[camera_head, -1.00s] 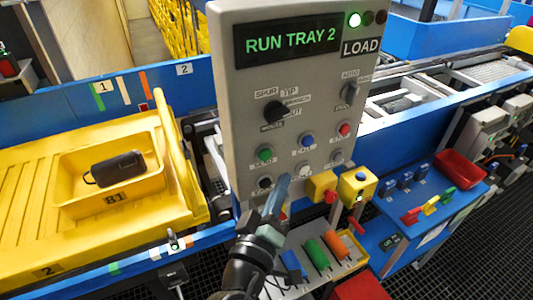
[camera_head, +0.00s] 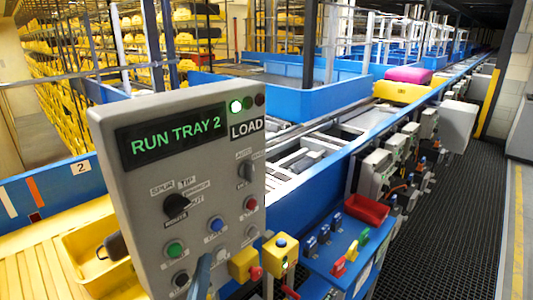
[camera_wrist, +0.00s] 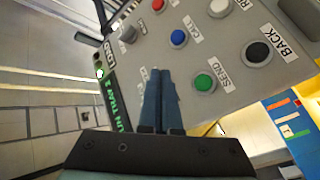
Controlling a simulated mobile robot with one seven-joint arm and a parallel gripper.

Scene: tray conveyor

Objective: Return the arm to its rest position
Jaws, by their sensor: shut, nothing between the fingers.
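My gripper (camera_wrist: 159,74) is shut and empty in the wrist view, its two blue-grey fingers side by side in front of the grey control panel (camera_wrist: 253,18). In the head view only a fingertip shows at the bottom edge, low in front of the control panel (camera_head: 140,206). The panel carries a black selector knob (camera_head: 177,204) and green, blue and red buttons. In the wrist view the green button (camera_wrist: 204,83) is labelled SEND. The gap between fingers and panel is unclear.
A yellow tray (camera_head: 30,270) with a dark item lies at lower left. Yellow boxes with buttons (camera_head: 280,252) stand right of the panel. A blue shelf holds a red bin (camera_head: 366,209). The conveyor runs to the back right, with a dark grated floor (camera_head: 465,200) beside it.

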